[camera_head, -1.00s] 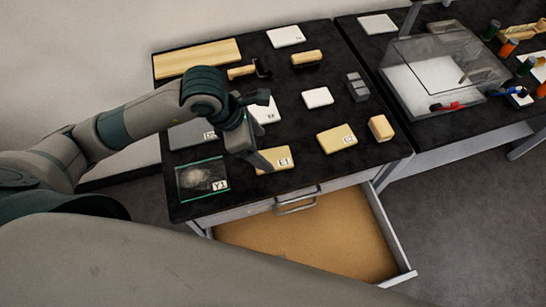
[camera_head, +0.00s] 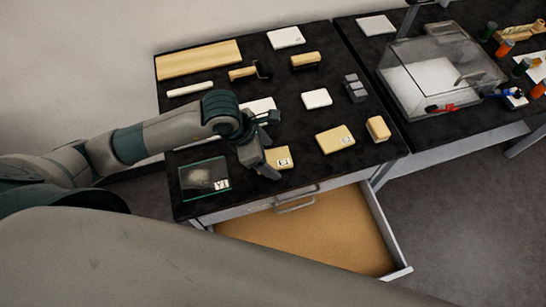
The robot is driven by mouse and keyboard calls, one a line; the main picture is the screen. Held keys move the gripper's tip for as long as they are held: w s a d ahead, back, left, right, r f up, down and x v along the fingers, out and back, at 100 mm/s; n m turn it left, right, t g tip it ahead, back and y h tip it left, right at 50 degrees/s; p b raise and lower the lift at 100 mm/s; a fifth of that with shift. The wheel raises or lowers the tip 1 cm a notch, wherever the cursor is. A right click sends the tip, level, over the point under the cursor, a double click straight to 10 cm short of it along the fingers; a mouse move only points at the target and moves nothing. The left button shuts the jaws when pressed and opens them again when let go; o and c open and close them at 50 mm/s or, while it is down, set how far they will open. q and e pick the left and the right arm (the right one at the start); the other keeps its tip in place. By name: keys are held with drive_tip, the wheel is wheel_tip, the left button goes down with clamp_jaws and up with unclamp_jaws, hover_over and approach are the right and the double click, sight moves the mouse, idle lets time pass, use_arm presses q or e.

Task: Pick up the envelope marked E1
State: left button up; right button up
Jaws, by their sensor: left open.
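The envelope marked E1 (camera_head: 283,154) is a tan, flat packet with a small white label. It lies on the black tabletop near the front edge, behind the open drawer. My left gripper (camera_head: 264,168) is open at its left side and hides its left part. I cannot tell whether a finger touches the envelope. My right gripper is not in view.
A glass-like plate marked Y1 (camera_head: 204,179) lies left of the gripper. Another tan envelope (camera_head: 335,139) and a tan block (camera_head: 378,129) lie to the right. An open drawer (camera_head: 310,235) juts out below. A clear case (camera_head: 440,75) stands on the right-hand table.

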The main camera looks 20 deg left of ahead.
sight(269, 159)
use_arm(q)
drive_tip(key=c, duration=1.1)
drive_tip(key=shift+r, duration=0.15)
drive_tip(key=shift+w+r+b, duration=0.1)
drive_tip(key=shift+r+b, duration=0.35)
drive_tip(key=shift+r, duration=0.1)
wheel_tip(269, 159, up, 2)
drive_tip(key=shift+r+b, duration=0.1)
drive_tip(key=shift+b, duration=0.45)
drive_tip(key=d+r+b, duration=0.3)
drive_tip(key=d+r, duration=0.4)
drive_tip(key=d, duration=0.4)
drive_tip(key=shift+s+d+r+b, duration=0.25)
drive_tip(key=shift+d+b, duration=0.05)
drive_tip(key=shift+d, duration=0.05)
